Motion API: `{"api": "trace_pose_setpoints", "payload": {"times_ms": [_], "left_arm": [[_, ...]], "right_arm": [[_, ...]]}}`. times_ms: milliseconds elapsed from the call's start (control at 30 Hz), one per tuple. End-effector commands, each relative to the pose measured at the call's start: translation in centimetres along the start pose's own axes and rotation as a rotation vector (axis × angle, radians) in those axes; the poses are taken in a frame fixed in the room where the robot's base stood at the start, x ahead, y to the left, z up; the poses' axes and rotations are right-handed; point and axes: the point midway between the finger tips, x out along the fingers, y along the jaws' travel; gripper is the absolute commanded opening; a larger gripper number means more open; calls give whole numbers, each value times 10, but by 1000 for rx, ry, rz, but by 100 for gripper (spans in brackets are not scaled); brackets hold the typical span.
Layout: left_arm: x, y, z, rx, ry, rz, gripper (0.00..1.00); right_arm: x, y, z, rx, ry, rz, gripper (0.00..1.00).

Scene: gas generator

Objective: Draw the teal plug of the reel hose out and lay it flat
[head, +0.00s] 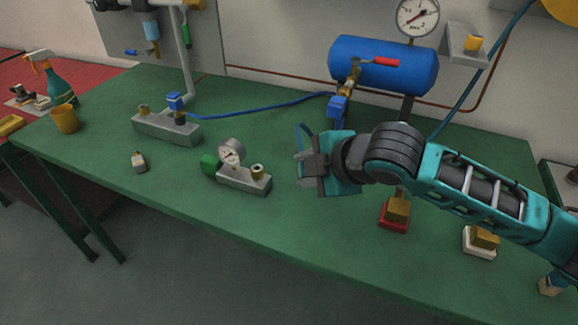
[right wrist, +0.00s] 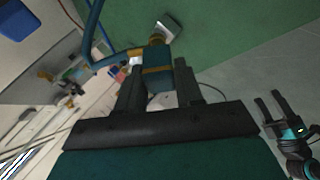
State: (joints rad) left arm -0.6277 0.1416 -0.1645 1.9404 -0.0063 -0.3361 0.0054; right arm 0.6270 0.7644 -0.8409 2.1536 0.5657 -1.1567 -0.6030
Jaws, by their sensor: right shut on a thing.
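My right gripper (head: 312,166) is in the air over the green table, right of the gauge block (head: 243,180). In the right wrist view its fingers (right wrist: 160,88) are shut on the teal plug (right wrist: 158,78), which has brass-coloured bands and a brass end (right wrist: 157,40). The hose (right wrist: 95,45) bends away from the plug to the left. In the head view the gripper hides most of the plug; a piece of hose (head: 303,137) curves above it. A grey block (right wrist: 168,25) lies beyond the plug's end; I cannot tell whether they touch. My left gripper (right wrist: 272,106) is open and empty.
A blue tank (head: 383,64) with a red-handled valve stands behind my right arm. A grey manifold (head: 166,128) with a blue hose is at the left. A red-based block (head: 394,214) and a white-based one (head: 480,241) sit near the front edge. The centre front is clear.

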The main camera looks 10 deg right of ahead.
Motion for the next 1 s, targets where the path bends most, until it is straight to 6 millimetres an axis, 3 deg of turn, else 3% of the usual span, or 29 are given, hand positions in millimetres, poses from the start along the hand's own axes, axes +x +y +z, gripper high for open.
{"api": "trace_pose_setpoints", "payload": {"times_ms": [200, 667, 1000], "left_arm": [[0, 0, 0, 0, 0, -1, 64], [0, -1, 0, 0, 1, -3, 64], [7, -2, 7, 1, 5, -4, 64]], "right_arm": [[-1, -1, 18, -44, 41, -3, 0], [-3, -1, 20, -55, 53, 11, 0], [17, -22, 28, -52, 53, 8, 0]]}}
